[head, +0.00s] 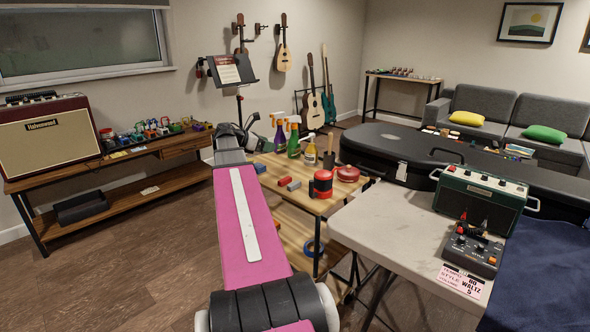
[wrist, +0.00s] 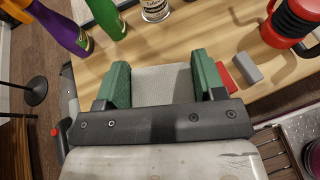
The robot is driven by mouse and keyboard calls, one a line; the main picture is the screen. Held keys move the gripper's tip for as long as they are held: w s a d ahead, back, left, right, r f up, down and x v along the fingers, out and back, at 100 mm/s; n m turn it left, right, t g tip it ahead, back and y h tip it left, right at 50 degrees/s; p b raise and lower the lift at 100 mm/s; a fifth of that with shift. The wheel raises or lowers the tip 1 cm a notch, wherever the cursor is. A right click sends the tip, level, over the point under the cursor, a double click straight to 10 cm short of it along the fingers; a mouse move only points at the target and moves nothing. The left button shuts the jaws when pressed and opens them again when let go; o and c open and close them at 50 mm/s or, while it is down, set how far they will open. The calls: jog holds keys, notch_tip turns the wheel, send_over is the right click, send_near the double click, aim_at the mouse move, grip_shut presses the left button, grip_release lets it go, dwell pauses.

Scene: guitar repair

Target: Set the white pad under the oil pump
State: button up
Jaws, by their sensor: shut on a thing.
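The pad (wrist: 162,84) shows pale grey-white in the wrist view. It lies between the two green fingers of my gripper (wrist: 162,78), which is shut on it.
A red block (head: 285,181) and a grey block (head: 293,186) lie close to my right finger. A red tin (head: 347,174) is at the right. The wooden table's (head: 312,204) front strip is bare.

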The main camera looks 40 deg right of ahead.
jog(key=d+m+g, duration=0.1)
jog(key=d, duration=0.3)
send_over(300, 169)
jog(key=f, duration=0.7)
jog(key=shift+w+d, duration=0.15)
jog(key=shift+d, duration=0.1)
jog(key=shift+f, duration=2)
jog(key=o, duration=0.9)
jog(key=shift+f, duration=0.1)
jog(key=shift+a+r, duration=0.25)
jog(key=shift+a, duration=0.05)
jog(key=v, duration=1.1)
jog(key=shift+w+a+r, duration=0.1)
jog(key=shift+w+a, duration=0.05)
